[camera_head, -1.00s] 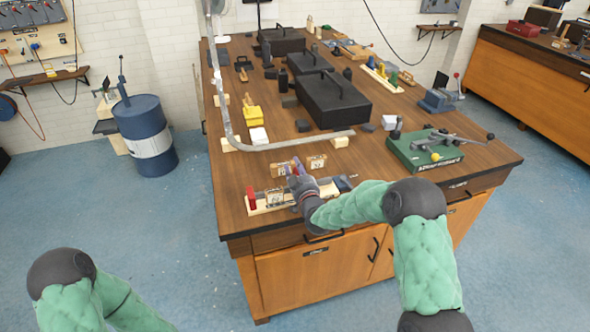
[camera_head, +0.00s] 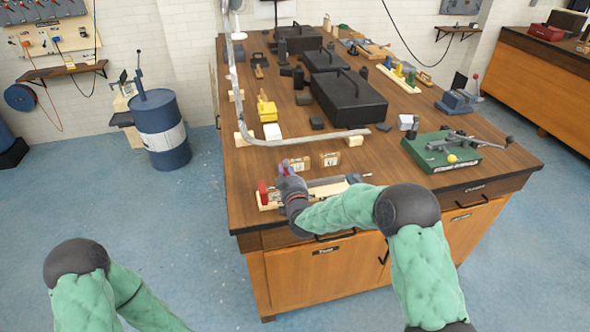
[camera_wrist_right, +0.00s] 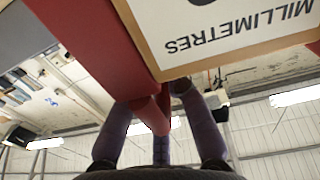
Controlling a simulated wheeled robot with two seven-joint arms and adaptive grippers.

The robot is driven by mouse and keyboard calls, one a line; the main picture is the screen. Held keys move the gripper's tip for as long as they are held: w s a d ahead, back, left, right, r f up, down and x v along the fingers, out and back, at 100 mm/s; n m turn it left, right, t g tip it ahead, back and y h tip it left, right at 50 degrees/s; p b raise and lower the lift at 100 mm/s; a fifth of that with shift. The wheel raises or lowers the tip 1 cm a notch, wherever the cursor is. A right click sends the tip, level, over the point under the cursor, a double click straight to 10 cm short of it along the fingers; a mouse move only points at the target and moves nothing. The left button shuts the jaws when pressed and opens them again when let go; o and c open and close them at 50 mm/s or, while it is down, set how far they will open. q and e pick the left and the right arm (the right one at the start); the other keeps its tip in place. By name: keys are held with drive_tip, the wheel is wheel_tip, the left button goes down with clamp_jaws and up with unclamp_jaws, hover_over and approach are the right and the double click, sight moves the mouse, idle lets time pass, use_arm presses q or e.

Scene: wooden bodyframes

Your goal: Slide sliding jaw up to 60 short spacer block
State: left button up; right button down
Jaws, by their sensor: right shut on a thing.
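The jaw fixture with a pale wooden base (camera_head: 267,205) lies near the table's front edge in the head view. A red upright piece (camera_head: 263,189) stands at its left end. My right gripper (camera_head: 285,172) is over the fixture, just right of that piece. In the right wrist view my right gripper (camera_wrist_right: 155,112) is shut on the stem of a red part, apparently the sliding jaw (camera_wrist_right: 95,35). A wooden-edged block with a white face marked MILLIMETRES (camera_wrist_right: 220,25) is right beside it; I cannot tell whether they touch. The block's number is cut off. My left gripper is out of view.
Two small wooden blocks (camera_head: 330,159) stand just behind the fixture. A bent grey tube (camera_head: 310,138) lies beyond them. A green base with a lever tool (camera_head: 450,150) is at right, and black cases (camera_head: 348,100) are farther back.

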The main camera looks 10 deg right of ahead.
drive_tip(key=shift+a+r, duration=0.1)
drive_tip(key=c, duration=1.3)
unclamp_jaws()
drive_tip(key=shift+a, duration=0.1)
drive_tip(key=s, duration=1.2)
drive_tip(key=shift+d, duration=0.25)
